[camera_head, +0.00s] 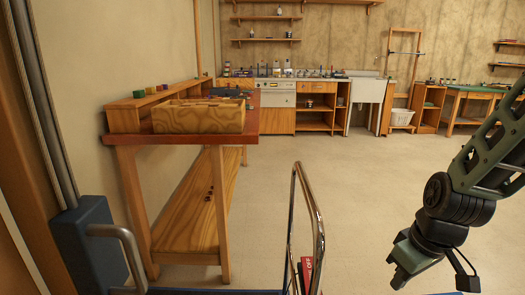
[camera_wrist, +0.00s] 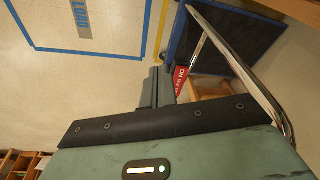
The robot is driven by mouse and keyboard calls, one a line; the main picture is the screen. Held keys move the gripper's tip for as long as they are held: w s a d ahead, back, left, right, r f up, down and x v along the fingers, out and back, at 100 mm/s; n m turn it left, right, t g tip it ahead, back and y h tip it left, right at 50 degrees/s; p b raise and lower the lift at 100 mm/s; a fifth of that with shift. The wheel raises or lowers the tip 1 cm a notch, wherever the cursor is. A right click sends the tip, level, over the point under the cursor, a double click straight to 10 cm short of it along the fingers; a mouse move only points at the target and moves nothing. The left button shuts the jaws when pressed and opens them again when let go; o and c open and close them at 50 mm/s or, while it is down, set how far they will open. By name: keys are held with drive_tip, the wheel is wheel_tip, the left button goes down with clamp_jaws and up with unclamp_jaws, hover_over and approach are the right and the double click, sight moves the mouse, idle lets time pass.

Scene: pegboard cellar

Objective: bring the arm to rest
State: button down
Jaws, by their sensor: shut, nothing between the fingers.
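My gripper (camera_head: 402,270) hangs from my green and black arm at the lower right of the head view. It points down and to the left over open floor. In the wrist view my gripper (camera_wrist: 158,85) shows its two grey fingers together, shut and empty. Nothing is touching the fingers that I can see.
A red-topped workbench (camera_head: 225,140) with a wooden tray box (camera_head: 198,118) stands at the left by the wall. A chrome rail (camera_head: 318,215) rises at front centre near a red tag (camera_head: 307,270). Blue tape (camera_wrist: 85,50) marks the floor. The middle floor is clear.

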drive_tip(key=s+d+r+m+h, duration=0.1)
drive_tip(key=s+d+r+m, duration=0.3)
drive_tip(key=d+r+m, duration=0.1)
drive_tip(key=s+a+r+n+g+p, duration=0.15)
drive_tip(key=s+a+n, duration=0.25)
drive_tip(key=s+a, duration=0.4)
drive_tip(key=s+a+r+n, duration=0.2)
drive_tip(key=s+a+n, duration=0.25)
drive_tip(key=a, duration=0.55)
wheel_tip(320, 180, up, 20)
drive_tip(key=p, duration=2)
drive_tip(key=shift+s+r+m, duration=0.15)
drive_tip(key=shift+s+m, duration=0.05)
drive_tip(key=shift+m, duration=0.15)
